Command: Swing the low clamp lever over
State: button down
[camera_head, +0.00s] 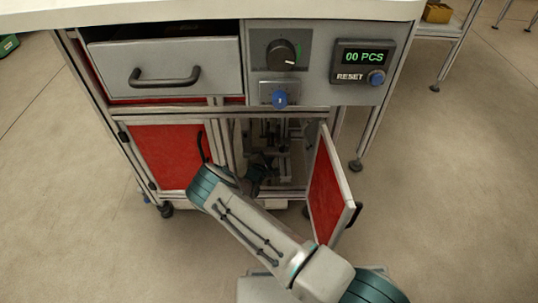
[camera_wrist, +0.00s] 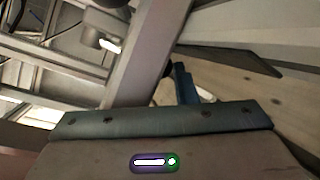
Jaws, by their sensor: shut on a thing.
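In the head view my arm reaches through the open doorway into the lower cabinet. My gripper (camera_head: 260,172) is small and dark there, among grey fixtures. In the wrist view the body of my gripper fills the bottom, and a narrow blue piece (camera_wrist: 184,84) stands just beyond it. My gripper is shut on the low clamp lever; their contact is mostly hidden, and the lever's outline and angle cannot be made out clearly.
The red cabinet door (camera_head: 328,188) stands open close to the right of my arm. A closed red door (camera_head: 170,157) is at the left. Above are a grey drawer (camera_head: 165,68) and a counter (camera_head: 363,57) reading 00 PCS. Metal rails (camera_wrist: 140,55) crowd the wrist view.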

jog(key=shift+s+d+f, duration=0.25)
jog(key=shift+d+f, duration=0.2)
jog(key=shift+f, duration=0.2)
jog(key=c, duration=1.4)
grip_release()
jog(key=shift+c, duration=0.2)
jog(key=shift+r, duration=0.1)
